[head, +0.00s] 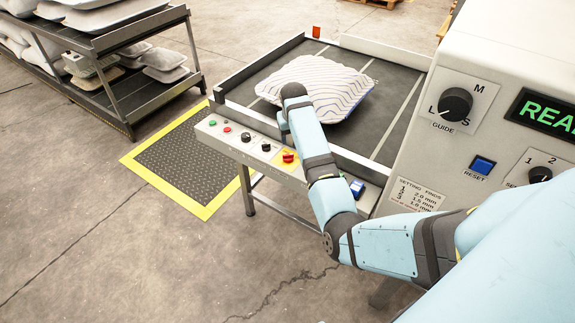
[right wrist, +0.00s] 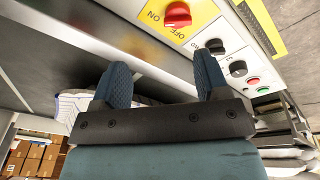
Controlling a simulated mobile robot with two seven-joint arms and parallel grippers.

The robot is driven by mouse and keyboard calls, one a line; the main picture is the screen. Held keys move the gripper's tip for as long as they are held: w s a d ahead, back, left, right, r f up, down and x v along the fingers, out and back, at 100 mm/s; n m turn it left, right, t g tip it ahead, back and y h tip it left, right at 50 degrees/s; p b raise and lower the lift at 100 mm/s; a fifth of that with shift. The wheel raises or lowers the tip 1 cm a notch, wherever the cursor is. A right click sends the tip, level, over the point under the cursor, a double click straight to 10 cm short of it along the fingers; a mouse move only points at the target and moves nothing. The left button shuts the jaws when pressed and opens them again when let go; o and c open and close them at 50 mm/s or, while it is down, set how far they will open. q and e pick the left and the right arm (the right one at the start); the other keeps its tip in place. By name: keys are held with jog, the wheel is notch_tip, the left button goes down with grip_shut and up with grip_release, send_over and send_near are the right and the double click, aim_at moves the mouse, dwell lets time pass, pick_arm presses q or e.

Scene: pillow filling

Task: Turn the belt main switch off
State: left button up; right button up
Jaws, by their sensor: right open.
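The belt main switch is a red rotary knob (head: 288,156) on a yellow plate, at the right part of the conveyor's front control panel (head: 225,136). In the right wrist view the red knob (right wrist: 177,14) is at the top, with ON and OFF printed beside it. I cannot tell surely which mark it points to. My right gripper (right wrist: 163,82) is open and empty, its two dark fingers apart from the knob. In the head view my right forearm reaches over the panel and mostly hides the gripper. My left gripper is not in view.
A striped white pillow (head: 318,85) lies on the dark belt (head: 400,95). Black knobs (head: 266,147) and red and green buttons sit left of the switch. A machine cabinet (head: 500,60) stands at right.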

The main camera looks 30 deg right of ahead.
aim_at(288, 155)
notch_tip(288, 155, up, 3)
jog(key=w+g+y+b, duration=0.1)
jog(key=w+b, duration=0.1)
jog(key=w, duration=0.1)
jog(key=shift+m, duration=0.3)
jog(key=f, duration=0.4)
jog(key=f+b, duration=0.1)
jog(key=f, duration=0.8)
jog(key=shift+s+a+f+b, duration=0.15)
jog(key=shift+s+a+b, duration=0.1)
jog(key=shift+a+b, duration=0.15)
jog(key=c, duration=0.9)
